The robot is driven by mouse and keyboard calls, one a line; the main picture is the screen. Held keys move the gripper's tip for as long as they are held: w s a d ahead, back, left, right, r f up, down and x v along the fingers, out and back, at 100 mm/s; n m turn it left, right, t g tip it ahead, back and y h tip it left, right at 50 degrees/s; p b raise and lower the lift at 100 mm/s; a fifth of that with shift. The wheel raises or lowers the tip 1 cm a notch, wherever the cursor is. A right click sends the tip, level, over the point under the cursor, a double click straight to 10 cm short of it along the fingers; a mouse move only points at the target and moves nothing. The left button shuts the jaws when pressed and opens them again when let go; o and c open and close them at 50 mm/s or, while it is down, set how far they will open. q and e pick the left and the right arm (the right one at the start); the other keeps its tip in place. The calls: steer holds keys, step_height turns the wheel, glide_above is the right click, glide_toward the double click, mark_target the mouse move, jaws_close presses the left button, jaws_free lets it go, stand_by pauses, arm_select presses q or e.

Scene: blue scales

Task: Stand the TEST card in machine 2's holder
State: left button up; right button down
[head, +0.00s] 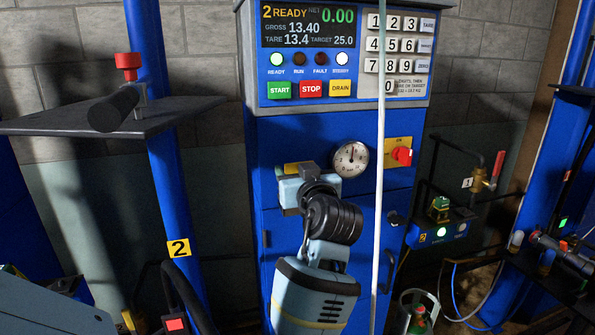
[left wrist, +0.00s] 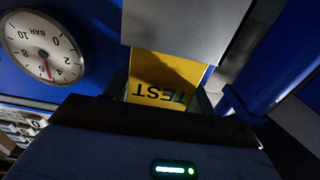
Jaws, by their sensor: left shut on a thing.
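The yellow TEST card (left wrist: 165,75) is between the fingers of my left gripper (left wrist: 162,98) in the left wrist view, its lettering upside down there. A pale grey plate (left wrist: 190,25) covers the card's far end; I cannot tell whether this is the holder or whether the card sits inside it. In the head view my left gripper (head: 308,172) is at the front of blue machine 2 (head: 325,130), left of its gauge. A yellow strip (head: 293,167) beside it looks like the card, mostly hidden. My right gripper is not in view.
The pressure gauge (head: 351,159) and the red-knobbed switch (head: 402,154) are right of the gripper. The panel (head: 345,50) with buttons is above. A pale vertical hose or cable (head: 379,200) hangs in front of the machine. A dark shelf (head: 60,122) is at left.

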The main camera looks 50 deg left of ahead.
arm_select(q)
steer(key=shift+f, duration=0.1)
steer(key=o, duration=1.1)
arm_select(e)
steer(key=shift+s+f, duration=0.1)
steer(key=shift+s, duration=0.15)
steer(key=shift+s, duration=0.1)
arm_select(q)
steer(key=b+v, duration=0.1)
steer(key=v, duration=0.7)
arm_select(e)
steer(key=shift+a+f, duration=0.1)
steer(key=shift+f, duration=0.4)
